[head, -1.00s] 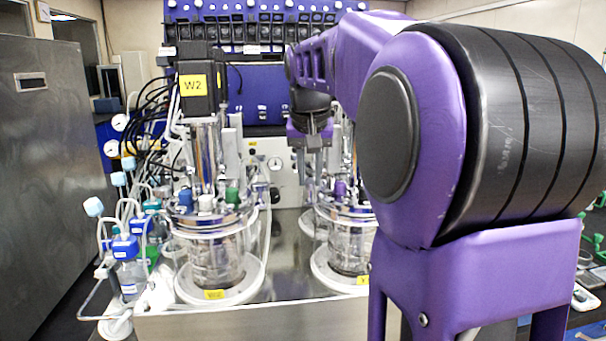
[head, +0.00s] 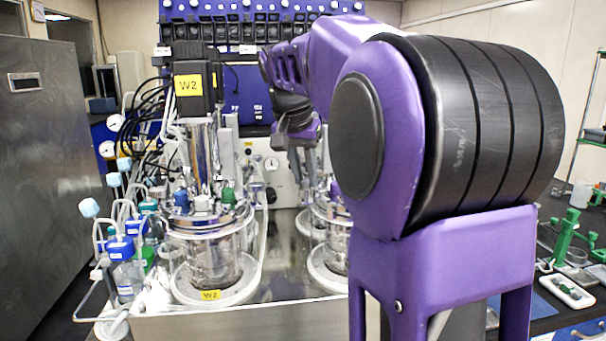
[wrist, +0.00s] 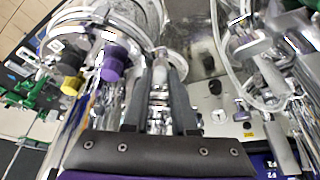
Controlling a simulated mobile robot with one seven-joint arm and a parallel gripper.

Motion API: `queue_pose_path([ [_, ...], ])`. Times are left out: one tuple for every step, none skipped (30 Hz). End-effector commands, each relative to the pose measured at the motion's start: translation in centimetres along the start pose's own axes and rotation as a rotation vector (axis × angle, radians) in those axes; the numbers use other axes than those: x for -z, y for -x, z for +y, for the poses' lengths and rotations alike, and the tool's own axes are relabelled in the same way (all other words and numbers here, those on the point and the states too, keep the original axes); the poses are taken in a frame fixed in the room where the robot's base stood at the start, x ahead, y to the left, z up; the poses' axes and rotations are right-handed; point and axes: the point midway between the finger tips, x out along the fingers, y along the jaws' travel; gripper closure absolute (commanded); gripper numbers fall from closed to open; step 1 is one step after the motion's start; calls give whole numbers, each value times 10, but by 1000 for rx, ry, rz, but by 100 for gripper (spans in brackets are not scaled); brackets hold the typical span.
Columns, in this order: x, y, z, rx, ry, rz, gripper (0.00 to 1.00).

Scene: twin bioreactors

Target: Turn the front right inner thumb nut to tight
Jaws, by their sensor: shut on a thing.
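My gripper (head: 298,165) reaches down over the right bioreactor vessel (head: 330,262), which my arm partly hides in the head view. In the wrist view the two dark fingers of my gripper (wrist: 160,68) are closed about a small pale metallic piece (wrist: 160,74), which looks like the thumb nut. Its exact shape and how tight it sits cannot be made out. The steel head plate with a purple cap (wrist: 115,65) and a yellow cap (wrist: 70,85) lies left of the fingers.
The left bioreactor (head: 212,262) labelled W2 stands left of my gripper, with its motor (head: 193,82) above. Bottles with tubing (head: 125,265) stand at its left. Hoses (wrist: 220,40) and metal fittings crowd the right of the wrist view. A bench with green items (head: 568,235) is at right.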

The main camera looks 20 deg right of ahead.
Motion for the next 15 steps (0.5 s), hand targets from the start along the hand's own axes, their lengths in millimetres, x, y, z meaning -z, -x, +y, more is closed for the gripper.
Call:
queue_pose_path([
  [0,1,-2,-16,-36,1,100],
  [0,1,-2,-26,-63,1,100],
  [0,1,-3,-41,-97,1,100],
  [0,0,-3,-52,-123,1,100],
  [0,0,-3,-63,-150,1,100],
  [0,0,-4,-77,-186,1,100],
  [0,1,-4,-88,-212,2,100],
  [0,0,-4,-100,-238,1,100],
  [0,0,-4,-115,-274,2,100],
  [0,0,-5,-125,-300,2,100],
  [0,0,-5,-136,-327,1,100],
  [1,0,-5,-150,-363,1,100],
  [1,0,-5,-161,-388,1,100],
  [1,0,-5,-172,-415,2,100],
  [1,0,-5,-188,-451,2,100],
])
